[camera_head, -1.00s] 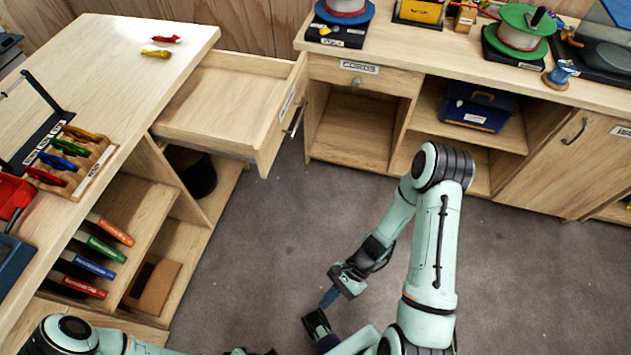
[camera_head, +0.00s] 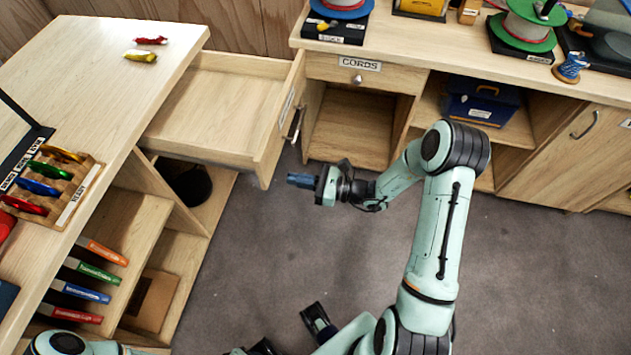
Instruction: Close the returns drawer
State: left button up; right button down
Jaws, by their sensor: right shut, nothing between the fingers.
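The returns drawer (camera_head: 219,110) is a pale wood drawer in the left counter. It stands pulled well out to the right and looks empty inside. Its front panel (camera_head: 272,146) carries a label too slanted to read and a metal handle (camera_head: 298,124). My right gripper (camera_head: 290,180) is shut and empty, with blue fingertips pointing left. In the picture it is just below and right of the front panel's near end; contact is not visible. My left gripper (camera_head: 312,311) is low in the picture, over the floor, away from the drawer; its jaw opening is unclear.
The cords drawer (camera_head: 325,69) is shut in the back counter. Open shelves there hold a blue box (camera_head: 481,101). A dark round container (camera_head: 192,187) stands under the open drawer. Grey floor (camera_head: 255,250) lies clear between the counters.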

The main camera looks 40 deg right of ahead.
aim_at(265, 173)
pick_arm(q)
jog(key=shift+w+r, duration=0.1)
pick_arm(e)
jog(key=x, duration=0.6)
